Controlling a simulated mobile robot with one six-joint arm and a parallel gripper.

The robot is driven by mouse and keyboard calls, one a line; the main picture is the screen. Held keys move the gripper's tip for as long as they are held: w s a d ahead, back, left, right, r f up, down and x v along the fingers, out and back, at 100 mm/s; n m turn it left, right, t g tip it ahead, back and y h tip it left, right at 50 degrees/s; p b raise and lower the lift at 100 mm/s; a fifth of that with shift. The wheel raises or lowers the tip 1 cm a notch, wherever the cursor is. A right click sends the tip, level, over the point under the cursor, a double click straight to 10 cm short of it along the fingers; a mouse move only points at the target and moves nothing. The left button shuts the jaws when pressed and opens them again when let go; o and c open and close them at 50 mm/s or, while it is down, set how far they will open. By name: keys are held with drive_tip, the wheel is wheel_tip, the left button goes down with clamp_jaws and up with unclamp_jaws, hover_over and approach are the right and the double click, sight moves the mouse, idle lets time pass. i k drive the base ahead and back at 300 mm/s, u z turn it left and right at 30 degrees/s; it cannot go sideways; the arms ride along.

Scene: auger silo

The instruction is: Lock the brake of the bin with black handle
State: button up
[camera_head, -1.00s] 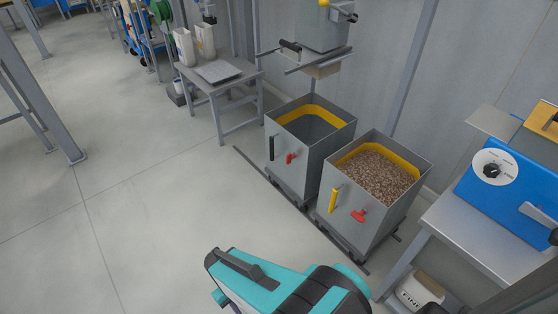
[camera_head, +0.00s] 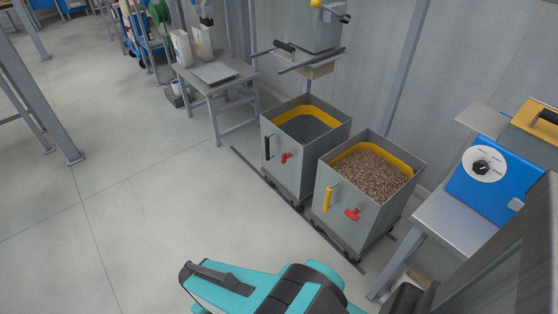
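The bin with the black handle (camera_head: 303,148) is a grey, open-topped box on wheels. Its black handle (camera_head: 267,147) stands upright on the front face, with a small red lever (camera_head: 286,157) beside it, which looks like the brake. No fill shows inside. It stands on a floor rail, under the silo outlet. To its right, close by, is a similar bin (camera_head: 340,205) with a yellow handle (camera_head: 327,198) and a red lever (camera_head: 352,213), full of brown pellets. My teal and black arm is at the bottom centre, short of both bins. My gripper cannot be made out.
A grey table (camera_head: 216,81) with a flat plate and white containers stands at the back left. A bench with a blue machine (camera_head: 488,183) is on the right. A large grey-brown shape covers the lower right corner. The floor left of the bins is clear.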

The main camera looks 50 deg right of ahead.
sight(285, 156)
drive_tip(key=z, duration=0.05)
drive_tip(key=i, duration=1)
drive_tip(key=u, duration=0.15)
drive_tip(key=k, duration=0.95)
drive_tip(key=z, duration=0.15)
drive_tip(key=i, duration=0.6)
